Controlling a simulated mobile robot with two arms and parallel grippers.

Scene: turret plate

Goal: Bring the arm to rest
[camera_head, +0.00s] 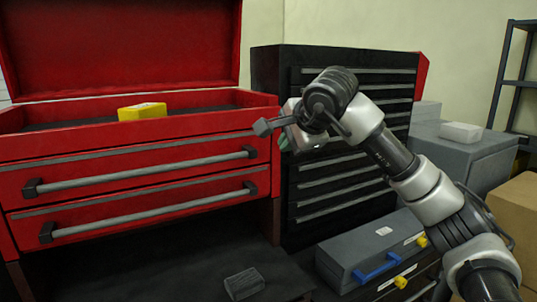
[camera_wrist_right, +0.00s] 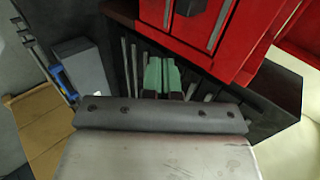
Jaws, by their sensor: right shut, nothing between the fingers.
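My right arm (camera_head: 402,160) comes in from the lower right in the head view and reaches up and left, its bent wrist in front of the black drawer cabinet. My right gripper (camera_head: 284,141) is beside the right end of the red tool chest (camera_head: 135,175), mostly hidden behind the wrist. In the right wrist view its green fingertips (camera_wrist_right: 162,76) are together with nothing between them, over the dark cabinet side. I cannot tell whether the gripper touches the chest. My left gripper is not in view.
A yellow block (camera_head: 142,111) lies in the open top of the red chest. The black cabinet (camera_head: 330,185) stands close behind my arm. A grey toolbox (camera_head: 370,248) with a blue handle is below it. A small grey block (camera_head: 244,283) lies on the dark surface in front.

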